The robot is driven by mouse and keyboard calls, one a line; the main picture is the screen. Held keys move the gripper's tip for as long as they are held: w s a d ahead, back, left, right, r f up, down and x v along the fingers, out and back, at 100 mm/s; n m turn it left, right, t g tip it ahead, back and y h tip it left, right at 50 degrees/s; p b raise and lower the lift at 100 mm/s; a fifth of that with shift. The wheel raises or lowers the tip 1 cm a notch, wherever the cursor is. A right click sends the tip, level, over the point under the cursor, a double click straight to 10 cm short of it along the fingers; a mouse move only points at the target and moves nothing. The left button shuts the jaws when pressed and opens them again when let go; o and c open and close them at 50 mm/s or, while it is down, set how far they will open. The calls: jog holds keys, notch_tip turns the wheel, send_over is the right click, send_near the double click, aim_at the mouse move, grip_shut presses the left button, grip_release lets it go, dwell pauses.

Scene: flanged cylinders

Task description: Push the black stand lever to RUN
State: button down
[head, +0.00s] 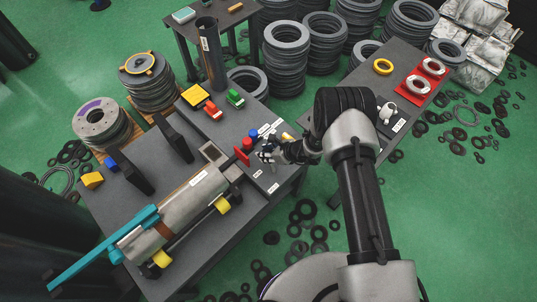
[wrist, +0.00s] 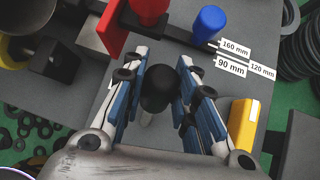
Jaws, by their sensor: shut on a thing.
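The black stand lever shows in the wrist view as a rounded black knob (wrist: 158,88) on a pale stem, between the two fingers. My gripper (wrist: 162,72) is shut on it, with blue-and-white fingers on either side. In the head view my gripper (head: 268,154) is low over the right part of the grey bench, beside the red plate (head: 242,157). The knob cannot be made out there. No RUN mark is readable in either view.
In the wrist view a red post (wrist: 150,8), a blue post (wrist: 210,22) and a yellow block (wrist: 243,124) stand close by. In the head view a steel cylinder (head: 185,208) with a teal bar (head: 104,248) lies left of my gripper. Several rings lie on the floor.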

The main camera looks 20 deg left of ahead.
jog(key=shift+a+f+h, duration=0.2)
jog(key=shift+h, duration=0.1)
jog(key=c, duration=1.2)
grip_release()
jog(key=shift+w, duration=0.1)
jog(key=shift+c, duration=0.2)
jog(key=v, duration=1.2)
jog(key=shift+w+r, duration=0.1)
